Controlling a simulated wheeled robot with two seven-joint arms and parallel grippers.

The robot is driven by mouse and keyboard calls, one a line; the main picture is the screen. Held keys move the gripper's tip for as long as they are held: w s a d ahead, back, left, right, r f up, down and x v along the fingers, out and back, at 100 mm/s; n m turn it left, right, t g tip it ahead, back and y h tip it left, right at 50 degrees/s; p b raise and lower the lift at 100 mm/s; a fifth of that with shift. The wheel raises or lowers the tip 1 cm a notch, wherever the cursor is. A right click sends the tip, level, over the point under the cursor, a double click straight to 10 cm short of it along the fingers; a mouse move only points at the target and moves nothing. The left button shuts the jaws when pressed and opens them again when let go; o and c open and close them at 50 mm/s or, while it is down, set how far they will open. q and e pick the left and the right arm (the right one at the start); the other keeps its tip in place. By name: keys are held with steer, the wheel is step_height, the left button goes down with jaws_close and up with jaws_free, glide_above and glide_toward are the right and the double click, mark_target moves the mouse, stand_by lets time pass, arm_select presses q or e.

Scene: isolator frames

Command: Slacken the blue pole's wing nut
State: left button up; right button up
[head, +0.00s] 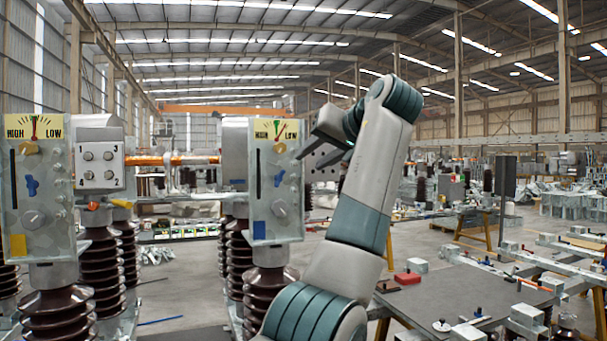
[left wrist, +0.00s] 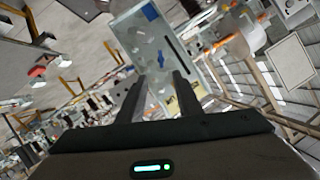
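The blue pole's panel (head: 290,228) has a blue tag (head: 260,231) low on its front and a yellow HIGH–LOW dial on top. Its blue wing nut (head: 281,187) sits mid-panel; it also shows in the left wrist view (left wrist: 160,60), above the fingertips. My left gripper (head: 313,146) is right of the panel's upper part in the head view. In the left wrist view, its two fingers (left wrist: 158,82) stand apart with nothing between them, pointing toward the panel. No contact with the wing nut is visible. My right gripper is out of view.
A similar panel (head: 60,225) with a yellow tag stands at the left, beside a grey box (head: 99,151) with numbered sockets. An orange bar (head: 160,160) runs between the poles. A grey work table (head: 465,300) with scattered parts lies at the lower right.

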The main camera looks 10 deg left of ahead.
arm_select(q)
steer(key=shift+v, duration=1.05)
stand_by(1.3)
